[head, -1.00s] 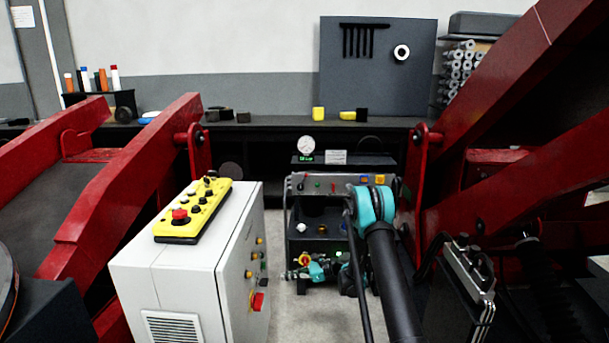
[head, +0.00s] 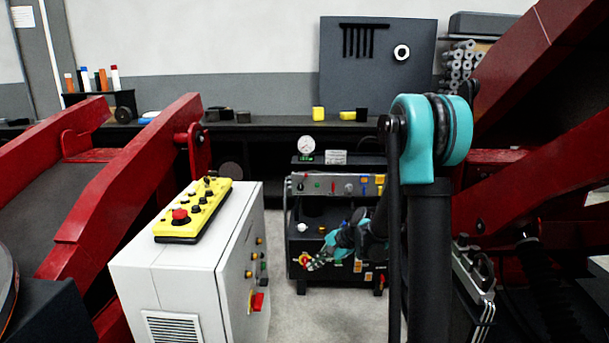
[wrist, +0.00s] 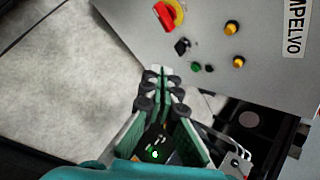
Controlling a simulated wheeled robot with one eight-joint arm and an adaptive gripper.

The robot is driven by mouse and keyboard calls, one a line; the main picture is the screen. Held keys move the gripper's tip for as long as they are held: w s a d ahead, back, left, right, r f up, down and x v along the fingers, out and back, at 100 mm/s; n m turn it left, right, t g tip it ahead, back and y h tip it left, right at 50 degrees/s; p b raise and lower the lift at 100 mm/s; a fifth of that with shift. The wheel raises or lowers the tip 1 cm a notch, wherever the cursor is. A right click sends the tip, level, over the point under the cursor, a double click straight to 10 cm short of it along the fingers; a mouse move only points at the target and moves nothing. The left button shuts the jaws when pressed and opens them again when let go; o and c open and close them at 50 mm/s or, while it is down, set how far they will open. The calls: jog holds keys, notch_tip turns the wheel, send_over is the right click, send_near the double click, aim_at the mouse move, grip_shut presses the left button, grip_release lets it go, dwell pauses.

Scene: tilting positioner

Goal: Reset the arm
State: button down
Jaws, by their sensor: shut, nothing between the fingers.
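My gripper (head: 318,262) is low in the gap between the white cabinet and the black machine unit in the head view, pointing left. My teal and black arm rises to its right. In the wrist view the fingers of my gripper (wrist: 157,78) are together with nothing between them. They point towards the grey cabinet face (wrist: 205,75), which carries a red and yellow switch (wrist: 168,14), several orange buttons and a label. I cannot tell the distance between the fingertips and this face.
The white cabinet (head: 190,265) with a yellow control pendant (head: 193,210) stands left of my gripper. The black unit (head: 330,217) with a gauge (head: 306,145) is behind. Red beams (head: 135,185) flank both sides. Bare floor shows between cabinet and unit.

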jog(key=s+d+n+h, duration=0.2)
jog(key=s+d, duration=0.3)
jog(key=s, duration=0.3)
jog(key=s+d+n+t+h, duration=0.1)
jog(key=s+d+n+h, duration=0.2)
jog(key=s, duration=0.6)
jog(key=s+d+n+h, duration=0.2)
jog(key=s+d+n, duration=0.2)
jog(key=s+d, duration=0.3)
jog(key=shift+s+d+r+n+t+h, duration=0.3)
jog(key=shift+s+d+r+n, duration=0.15)
jog(key=shift+s, duration=0.25)
